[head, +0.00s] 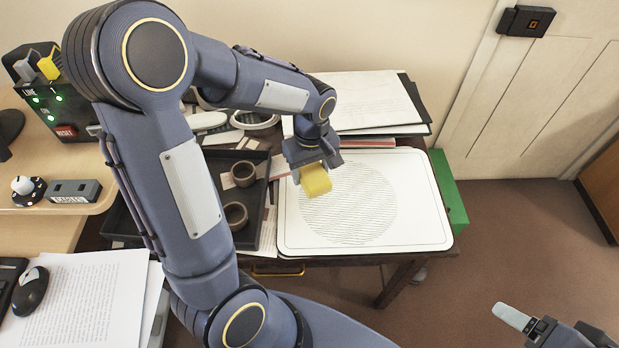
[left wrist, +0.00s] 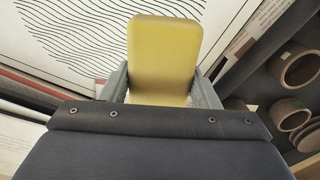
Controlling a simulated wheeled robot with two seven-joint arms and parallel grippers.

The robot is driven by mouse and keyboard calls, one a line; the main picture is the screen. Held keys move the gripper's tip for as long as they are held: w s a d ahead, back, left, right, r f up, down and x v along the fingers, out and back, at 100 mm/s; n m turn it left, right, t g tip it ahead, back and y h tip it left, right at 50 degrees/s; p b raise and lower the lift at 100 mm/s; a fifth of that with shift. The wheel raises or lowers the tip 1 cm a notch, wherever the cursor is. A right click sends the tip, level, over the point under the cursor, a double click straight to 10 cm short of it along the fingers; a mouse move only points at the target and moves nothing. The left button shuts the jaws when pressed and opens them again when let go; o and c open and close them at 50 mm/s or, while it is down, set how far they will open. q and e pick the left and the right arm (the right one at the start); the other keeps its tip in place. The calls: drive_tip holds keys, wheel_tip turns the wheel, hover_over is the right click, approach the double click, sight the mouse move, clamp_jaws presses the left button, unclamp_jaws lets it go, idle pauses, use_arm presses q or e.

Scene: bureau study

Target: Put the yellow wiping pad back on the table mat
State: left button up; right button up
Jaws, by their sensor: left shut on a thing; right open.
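The yellow wiping pad (head: 316,181) is held in my left gripper (head: 313,168), above the left part of the table mat. In the left wrist view the pad (left wrist: 165,50) sits between the two fingers (left wrist: 163,90), and its far end sticks out past them. The table mat (head: 420,215) is a white rounded board with a round patch of wavy dark lines. Whether the pad touches the mat is hard to tell. My right gripper (head: 518,320) is at the lower right, away from the table, only partly in view.
A dark tray (head: 215,165) with brown rings (head: 236,215) lies left of the mat. Papers (head: 365,100) and a dark folder lie behind it. A green box (head: 448,190) stands at the right of the table. The desk at left holds a mouse (head: 30,290) and papers.

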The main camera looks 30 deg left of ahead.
sight(310, 178)
use_arm(q)
drive_tip(key=shift+w+a+f, duration=0.25)
drive_tip(key=shift+f, duration=0.2)
drive_tip(key=shift+w+a+f+b, duration=0.1)
drive_tip(key=shift+w+f+b, duration=0.1)
drive_tip(key=shift+f, duration=0.75)
drive_tip(key=shift+w+a+f+b, duration=0.1)
drive_tip(key=shift+f+b, duration=0.1)
drive_tip(key=shift+f, duration=0.7)
